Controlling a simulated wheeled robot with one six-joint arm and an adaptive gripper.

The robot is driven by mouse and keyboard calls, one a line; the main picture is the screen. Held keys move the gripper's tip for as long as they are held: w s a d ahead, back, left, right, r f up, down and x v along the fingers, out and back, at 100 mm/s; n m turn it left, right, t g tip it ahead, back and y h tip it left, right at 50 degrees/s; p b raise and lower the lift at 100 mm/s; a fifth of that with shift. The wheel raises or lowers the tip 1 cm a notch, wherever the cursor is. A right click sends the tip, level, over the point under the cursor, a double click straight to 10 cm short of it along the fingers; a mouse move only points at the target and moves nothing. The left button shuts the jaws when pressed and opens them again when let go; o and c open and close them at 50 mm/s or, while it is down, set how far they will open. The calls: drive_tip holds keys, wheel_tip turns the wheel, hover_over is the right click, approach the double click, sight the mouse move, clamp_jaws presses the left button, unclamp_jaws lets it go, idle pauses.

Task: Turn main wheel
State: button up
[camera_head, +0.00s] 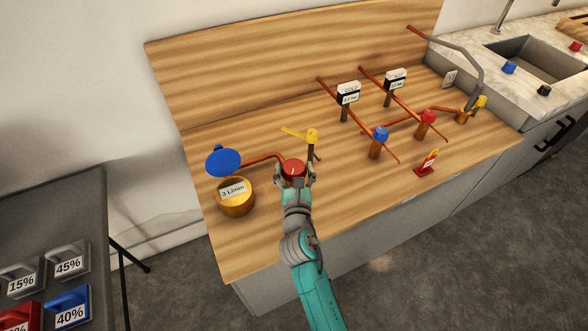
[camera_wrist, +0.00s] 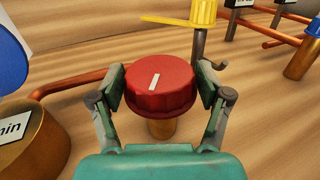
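The main wheel seems to be the red round knob (camera_head: 293,169) on a brass stem at the front of the wooden bench. In the wrist view the red knob (camera_wrist: 160,84) has a white mark on top, tilted slightly right of upright. My gripper (camera_head: 295,176) is at the knob, with one finger on each side. In the wrist view my gripper (camera_wrist: 162,88) has its fingers spread around the knob, pads close to its sides. I cannot tell whether both pads touch it.
A yellow-handled valve (camera_head: 311,137) stands just behind the knob. A brass meter (camera_head: 236,199) with a blue lid (camera_head: 223,161) and a "3 L/min" label is at left. Blue (camera_head: 380,134) and red (camera_head: 428,117) knobs on copper pipes stand at right, near a red tag (camera_head: 428,163).

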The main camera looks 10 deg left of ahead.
drive_tip(key=c, duration=0.6)
drive_tip(key=shift+c, duration=0.2)
drive_tip(key=shift+a+m+h, duration=0.1)
drive_tip(key=shift+m+h, duration=0.3)
drive_tip(key=shift+h, duration=0.2)
drive_tip(key=shift+a+m+h, duration=0.1)
drive_tip(key=shift+m+h, duration=1.5)
drive_tip(key=shift+h, duration=1)
drive_tip(key=shift+m+g+h, duration=0.6)
drive_tip(key=shift+m+h, duration=1.1)
drive_tip(key=shift+h, duration=1.1)
drive_tip(key=o, duration=1.2)
drive_tip(key=shift+c, duration=0.2)
